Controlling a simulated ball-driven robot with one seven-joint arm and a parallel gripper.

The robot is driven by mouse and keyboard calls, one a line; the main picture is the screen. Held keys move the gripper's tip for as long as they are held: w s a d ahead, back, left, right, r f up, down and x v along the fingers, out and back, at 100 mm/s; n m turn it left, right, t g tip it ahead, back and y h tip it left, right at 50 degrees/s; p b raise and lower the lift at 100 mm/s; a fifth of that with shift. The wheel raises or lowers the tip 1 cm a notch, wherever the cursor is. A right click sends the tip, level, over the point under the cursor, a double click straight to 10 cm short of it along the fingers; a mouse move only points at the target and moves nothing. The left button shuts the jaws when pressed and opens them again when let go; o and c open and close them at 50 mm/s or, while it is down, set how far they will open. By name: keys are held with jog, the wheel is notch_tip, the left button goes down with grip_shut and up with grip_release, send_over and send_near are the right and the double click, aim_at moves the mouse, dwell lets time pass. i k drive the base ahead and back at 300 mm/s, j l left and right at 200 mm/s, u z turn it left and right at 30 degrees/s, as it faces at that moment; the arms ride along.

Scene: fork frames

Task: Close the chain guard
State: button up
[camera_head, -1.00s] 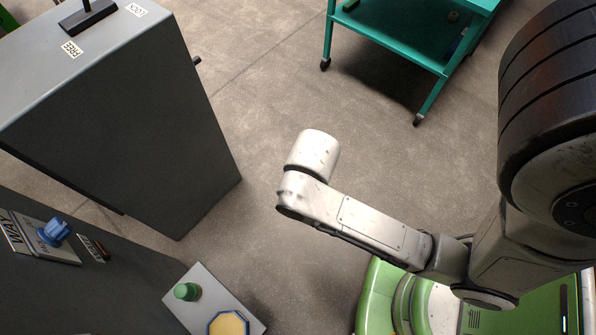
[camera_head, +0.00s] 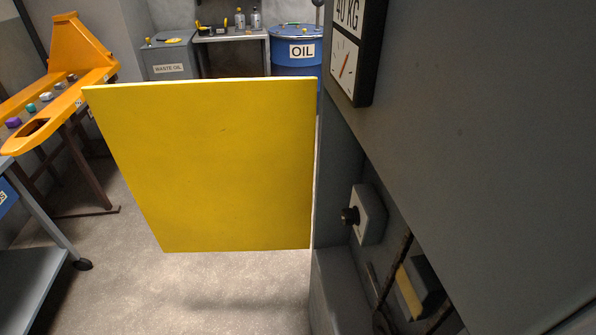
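The chain guard looks to be the yellow panel (camera_head: 205,165) in the middle of the head view. It stands swung out from the left side of a grey machine (camera_head: 470,130), its right edge along the machine's edge. To its right the machine's recess is uncovered, with a dark chain-like strip (camera_head: 393,285) and a yellow-and-black part (camera_head: 412,290) inside. My gripper and arm are not in view.
An orange pallet-truck frame (camera_head: 75,65) and a grey cart (camera_head: 35,270) stand left. A blue oil drum (camera_head: 297,70) is behind. Floor below the panel is clear.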

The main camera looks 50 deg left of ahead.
aim_at(211, 165)
jog(key=j+u, duration=0.1)
jog(key=u, duration=1.9)
jog(key=i+u, duration=0.3)
jog(key=i, duration=3.15)
jog(key=i+j, duration=0.1)
jog(key=i, duration=1.8)
jog(key=i+z, duration=0.1)
jog(key=z, duration=0.3)
jog(key=i+z, duration=0.1)
jog(key=z, duration=0.75)
jog(key=i+j+z, duration=0.1)
jog(key=z, duration=3.6)
jog(key=k+u, duration=0.1)
jog(key=k, duration=0.2)
